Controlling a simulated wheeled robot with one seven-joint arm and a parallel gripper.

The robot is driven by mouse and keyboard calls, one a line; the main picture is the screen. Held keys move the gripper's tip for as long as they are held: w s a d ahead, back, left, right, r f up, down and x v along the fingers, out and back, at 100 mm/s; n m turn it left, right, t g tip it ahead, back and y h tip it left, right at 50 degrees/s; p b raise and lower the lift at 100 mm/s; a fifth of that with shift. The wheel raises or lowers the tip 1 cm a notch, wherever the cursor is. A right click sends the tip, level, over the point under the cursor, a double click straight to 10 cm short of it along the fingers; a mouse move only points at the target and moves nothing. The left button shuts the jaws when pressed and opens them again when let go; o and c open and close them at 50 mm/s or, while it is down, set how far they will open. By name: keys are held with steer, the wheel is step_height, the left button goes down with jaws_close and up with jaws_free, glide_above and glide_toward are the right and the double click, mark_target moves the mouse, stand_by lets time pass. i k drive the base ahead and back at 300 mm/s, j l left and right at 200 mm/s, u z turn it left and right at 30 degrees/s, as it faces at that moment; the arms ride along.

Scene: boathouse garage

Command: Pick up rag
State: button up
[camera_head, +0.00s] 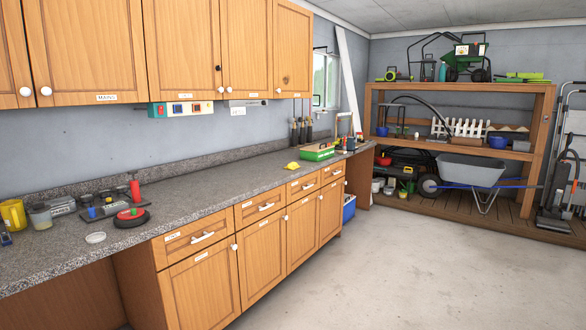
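A small yellow item (292,167) lies on the grey speckled counter (200,178), near its front edge and just left of a green tray. It has a low, crumpled outline and may be the rag, but it is too small to tell for sure. No other thing in view is clearly a rag. My gripper and arm are not in view.
A green-sided tray (316,155) stands farther along the counter. Jars, a yellow can (13,214) and a red-and-black tool (131,217) are at the near left. Wooden cabinets hang above. The concrete floor (400,270) is clear up to the wheelbarrow (470,170) and shelves.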

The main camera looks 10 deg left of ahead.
mark_target(293, 166)
steer(key=i, duration=1.7)
steer(key=i+u, duration=0.1)
steer(key=i, duration=0.35)
steer(key=i+l+u, duration=0.1)
steer(key=i, duration=0.35)
steer(key=i+l+u, duration=0.1)
steer(key=i, duration=0.4)
steer(key=i+l+u, duration=0.1)
steer(key=i, duration=0.35)
steer(key=i+l+u, duration=0.3)
steer(key=i+u, duration=0.2)
steer(key=i+l+u, duration=0.75)
steer(key=l+u, duration=0.2)
steer(key=i+l, duration=0.1)
steer(key=i, duration=0.15)
steer(key=i+l+u, duration=0.1)
steer(key=i, duration=0.2)
